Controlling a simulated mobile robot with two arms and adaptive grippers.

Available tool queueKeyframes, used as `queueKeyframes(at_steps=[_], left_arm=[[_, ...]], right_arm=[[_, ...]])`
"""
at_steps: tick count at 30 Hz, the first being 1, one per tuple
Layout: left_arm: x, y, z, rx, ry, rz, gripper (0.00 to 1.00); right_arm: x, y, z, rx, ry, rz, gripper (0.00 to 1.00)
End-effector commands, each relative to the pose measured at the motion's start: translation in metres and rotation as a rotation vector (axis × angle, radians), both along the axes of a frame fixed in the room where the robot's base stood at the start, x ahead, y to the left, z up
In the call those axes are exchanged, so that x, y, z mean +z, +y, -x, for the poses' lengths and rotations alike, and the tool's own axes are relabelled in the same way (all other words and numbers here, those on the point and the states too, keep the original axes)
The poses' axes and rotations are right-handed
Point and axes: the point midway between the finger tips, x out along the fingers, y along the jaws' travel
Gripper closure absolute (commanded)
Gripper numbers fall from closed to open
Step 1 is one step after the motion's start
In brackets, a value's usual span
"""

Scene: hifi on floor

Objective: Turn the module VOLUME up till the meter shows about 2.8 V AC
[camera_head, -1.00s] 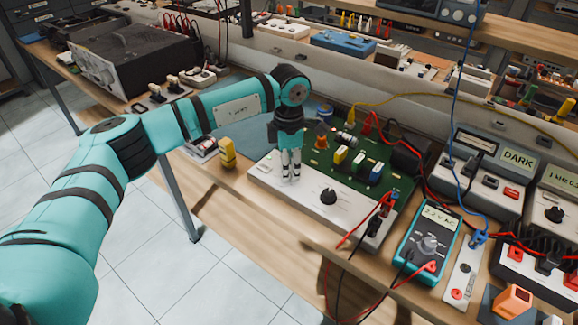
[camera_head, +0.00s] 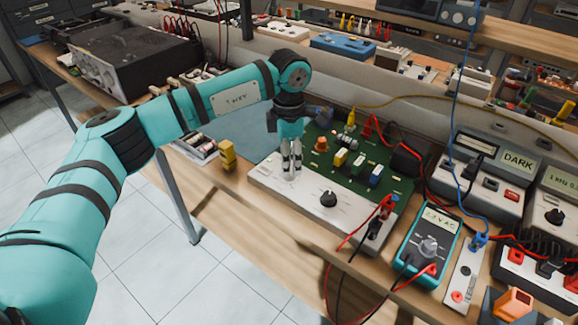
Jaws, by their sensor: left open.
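The module is a green circuit board (camera_head: 335,140) with a pale front panel (camera_head: 262,178). A black knob (camera_head: 329,199) stands on the panel, its label too small to read. My left gripper (camera_head: 291,172) points down over the panel, left of this knob, with its fingers open. A knob directly under the fingertips cannot be made out, and I cannot tell whether they touch anything. The teal meter (camera_head: 428,245) lies to the right; its small display (camera_head: 441,218) seems to read about 2.3 V AC. My right gripper is not in view.
Red and black leads run from the panel's right end to the meter. A yellow block (camera_head: 228,154) stands left of the module. Grey instruments (camera_head: 489,170) and an orange block (camera_head: 514,302) stand right. Bare wood (camera_head: 250,225) lies in front of the panel.

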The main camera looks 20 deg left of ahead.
Motion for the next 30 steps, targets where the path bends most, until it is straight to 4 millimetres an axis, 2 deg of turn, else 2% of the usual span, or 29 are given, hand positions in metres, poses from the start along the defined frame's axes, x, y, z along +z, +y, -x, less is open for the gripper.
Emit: queueKeyframes(at_steps=[1, 6, 12, 18, 30], left_arm=[[0.013, 0.0, -0.001, 0.0, -0.005, 0.001, 0.47], [0.049, -0.001, -0.001, -0.001, -0.004, 0.001, 0.47], [0.078, 0.0, 0.0, -0.001, -0.002, 0.0, 0.47], [0.086, 0.0, 0.0, -0.001, 0.001, 0.0, 0.47], [0.086, 0.0, 0.0, -0.001, 0.0, 0.0, 0.47]], right_arm=[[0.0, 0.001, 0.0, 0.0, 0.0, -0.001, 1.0], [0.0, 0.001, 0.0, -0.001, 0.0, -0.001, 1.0], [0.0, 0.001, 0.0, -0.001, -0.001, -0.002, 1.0], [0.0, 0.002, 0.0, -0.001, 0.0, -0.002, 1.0], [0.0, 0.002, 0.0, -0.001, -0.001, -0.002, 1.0]])
